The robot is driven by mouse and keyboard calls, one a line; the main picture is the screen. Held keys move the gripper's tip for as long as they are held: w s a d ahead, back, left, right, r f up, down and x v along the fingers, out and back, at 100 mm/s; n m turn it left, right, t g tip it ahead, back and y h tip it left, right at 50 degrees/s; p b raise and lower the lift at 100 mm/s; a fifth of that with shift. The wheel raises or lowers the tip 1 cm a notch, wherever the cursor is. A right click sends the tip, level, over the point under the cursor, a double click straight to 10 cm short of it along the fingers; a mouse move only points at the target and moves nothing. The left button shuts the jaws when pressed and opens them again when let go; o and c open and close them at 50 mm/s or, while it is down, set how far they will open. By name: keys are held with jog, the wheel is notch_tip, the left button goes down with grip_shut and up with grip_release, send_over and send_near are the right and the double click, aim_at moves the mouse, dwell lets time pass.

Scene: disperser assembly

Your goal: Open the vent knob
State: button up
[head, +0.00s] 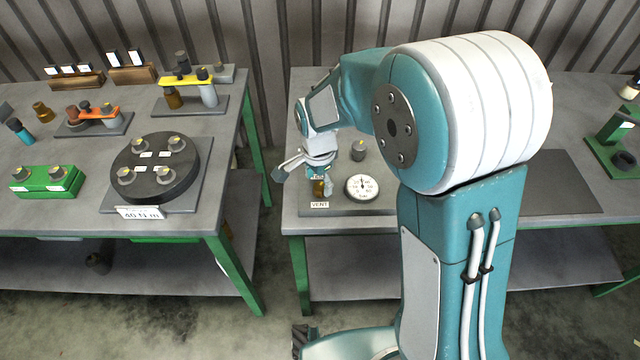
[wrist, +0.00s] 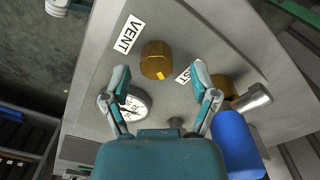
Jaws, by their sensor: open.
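The vent knob is a brass hexagonal knob (wrist: 157,60) with a yellow mark, beside the VENT label (wrist: 127,34) in the wrist view. In the head view the brass knob (head: 319,188) shows partly behind my gripper, just above its VENT label (head: 319,205). My gripper (wrist: 160,72) is open and empty, with one finger to each side of the knob in the wrist view. The knob lies between or slightly beyond the fingertips, and the remaining depth is hard to tell. In the head view my gripper (head: 304,177) hangs over the panel's left end.
A round white gauge (head: 361,187) and a dark knob (head: 357,150) share the panel. In the wrist view another brass piece (wrist: 222,86), a silver cylinder (wrist: 253,98) and a blue cylinder (wrist: 237,145) stand at right. A separate left table (head: 60,212) holds several parts.

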jog(key=shift+a+f, duration=0.4)
jog(key=shift+f, duration=0.45)
jog(key=shift+d, duration=1)
jog(key=c, duration=0.8)
jog(key=shift+a, duration=0.2)
grip_shut()
jog(key=shift+a+f, duration=0.1)
jog(key=shift+a, duration=0.15)
